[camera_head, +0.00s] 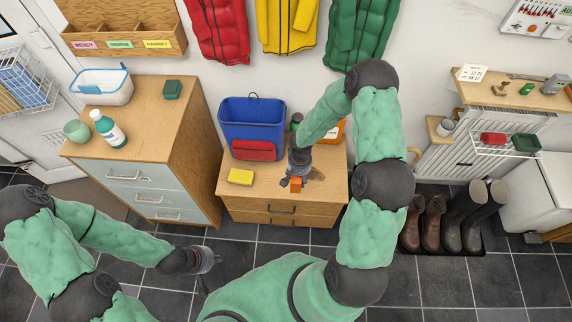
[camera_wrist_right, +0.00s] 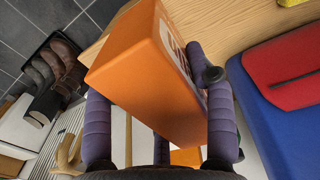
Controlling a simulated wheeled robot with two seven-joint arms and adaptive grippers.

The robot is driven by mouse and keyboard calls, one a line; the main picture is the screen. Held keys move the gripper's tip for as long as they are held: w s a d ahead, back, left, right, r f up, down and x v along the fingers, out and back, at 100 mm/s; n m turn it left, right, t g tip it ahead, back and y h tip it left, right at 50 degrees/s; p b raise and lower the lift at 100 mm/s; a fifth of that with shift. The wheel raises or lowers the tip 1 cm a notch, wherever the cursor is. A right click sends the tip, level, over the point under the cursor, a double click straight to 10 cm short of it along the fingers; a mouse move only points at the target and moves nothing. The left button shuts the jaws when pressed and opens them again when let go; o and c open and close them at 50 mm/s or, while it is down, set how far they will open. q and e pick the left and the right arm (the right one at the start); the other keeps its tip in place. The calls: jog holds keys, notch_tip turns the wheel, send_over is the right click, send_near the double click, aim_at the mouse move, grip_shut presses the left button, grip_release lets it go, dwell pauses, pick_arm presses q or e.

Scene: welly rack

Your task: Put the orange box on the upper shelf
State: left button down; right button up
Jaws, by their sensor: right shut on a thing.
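The orange box (camera_wrist_right: 150,75) fills the middle of the right wrist view, between the purple fingers of my right gripper (camera_wrist_right: 160,125). In the head view, my right gripper (camera_head: 298,170) is over the low wooden cabinet, and a small orange part (camera_head: 296,184) shows at its fingers; the rest is hidden. A wooden shelf (camera_head: 515,90) is on the wall at right above the radiator, with a smaller, lower wooden shelf (camera_head: 438,130) to its left. My left gripper (camera_head: 208,260) hangs low over the floor, away from the box; its finger opening is unclear.
The low cabinet (camera_head: 242,205) carries a blue bag (camera_head: 252,118), a yellow block (camera_head: 240,177) and another orange item (camera_head: 332,132) partly behind my right arm. The right shelf holds several small items. A wire basket (camera_head: 505,150) hangs below it. Boots (camera_head: 462,220) stand underneath.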

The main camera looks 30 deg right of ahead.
jog(key=shift+d+f, duration=0.25)
jog(key=shift+f, duration=0.2)
jog(key=w+d+f+b, duration=0.1)
jog(key=w+d+f, duration=0.3)
jog(key=w+d+f+b, duration=0.1)
jog(key=w+d+f, duration=0.4)
jog(key=shift+w+f, duration=0.1)
jog(key=shift+w, duration=0.15)
jog(key=shift+w+d+f+b, duration=0.1)
jog(key=shift+f+b, duration=0.3)
jog(key=shift+f, duration=0.5)
jog(key=shift+w+d+f+b, duration=0.1)
jog(key=shift+f+b, duration=0.25)
jog(key=shift+f, duration=0.55)
jog(key=shift+f, duration=0.15)
jog(key=o, duration=1.2)
